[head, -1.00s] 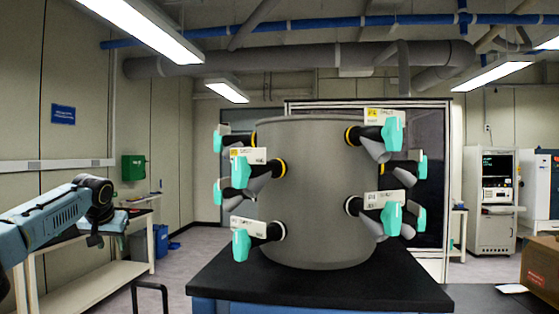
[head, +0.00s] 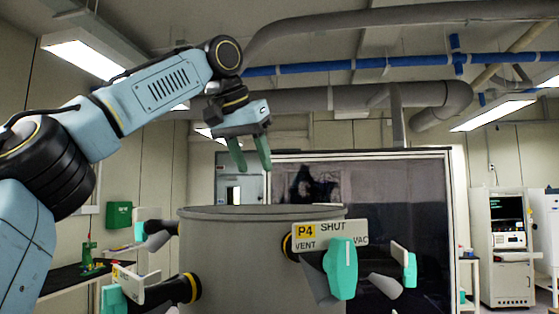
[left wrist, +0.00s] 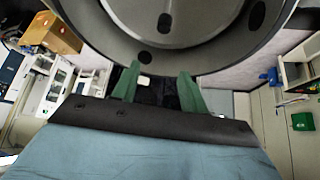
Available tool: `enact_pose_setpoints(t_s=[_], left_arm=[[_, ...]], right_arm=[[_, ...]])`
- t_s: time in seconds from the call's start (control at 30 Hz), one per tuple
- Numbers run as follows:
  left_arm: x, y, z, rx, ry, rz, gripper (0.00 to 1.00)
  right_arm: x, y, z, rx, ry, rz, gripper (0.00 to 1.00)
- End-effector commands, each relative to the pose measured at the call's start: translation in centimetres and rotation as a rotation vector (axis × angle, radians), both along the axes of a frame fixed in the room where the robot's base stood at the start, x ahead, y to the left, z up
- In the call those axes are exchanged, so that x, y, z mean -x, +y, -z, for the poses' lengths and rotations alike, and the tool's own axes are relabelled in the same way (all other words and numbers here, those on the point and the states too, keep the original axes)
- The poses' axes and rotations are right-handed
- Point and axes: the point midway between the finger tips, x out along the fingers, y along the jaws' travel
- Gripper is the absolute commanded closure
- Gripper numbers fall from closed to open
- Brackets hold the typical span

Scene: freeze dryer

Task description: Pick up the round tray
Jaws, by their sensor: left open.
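The grey drum (head: 240,255) stands in front of me with its open top rim facing up. I cannot tell whether this disc is the round tray. My left gripper (head: 251,165) is above the drum's rim, fingers pointing down, open and empty. Its green fingers also show in the left wrist view (left wrist: 158,78), apart from the drum. My right gripper is not in view.
Black ports with teal valve handles (head: 341,268) and white labels stick out around the drum. A green box (head: 118,215) is on the left wall. An equipment rack (head: 502,240) stands at the right. A cardboard box (left wrist: 52,36) shows in the left wrist view.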

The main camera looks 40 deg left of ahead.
Motion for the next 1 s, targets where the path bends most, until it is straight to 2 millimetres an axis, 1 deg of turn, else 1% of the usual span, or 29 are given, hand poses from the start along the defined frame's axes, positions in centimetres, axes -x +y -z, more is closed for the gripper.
enact_pose_setpoints(t_s=[0.07, 0.27, 1.0], left_arm=[[0.1, -0.4, -0.2, 0.000, 0.001, 0.007, 0.56], [-0.2, -0.3, 0.8, 0.000, 0.002, 0.008, 0.56], [-1.9, 0.0, 6.5, 0.000, 0.002, 0.007, 0.56]], right_arm=[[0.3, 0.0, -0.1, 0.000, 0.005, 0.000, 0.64], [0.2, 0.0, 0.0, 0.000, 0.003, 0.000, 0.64], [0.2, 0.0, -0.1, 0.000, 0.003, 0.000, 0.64]])
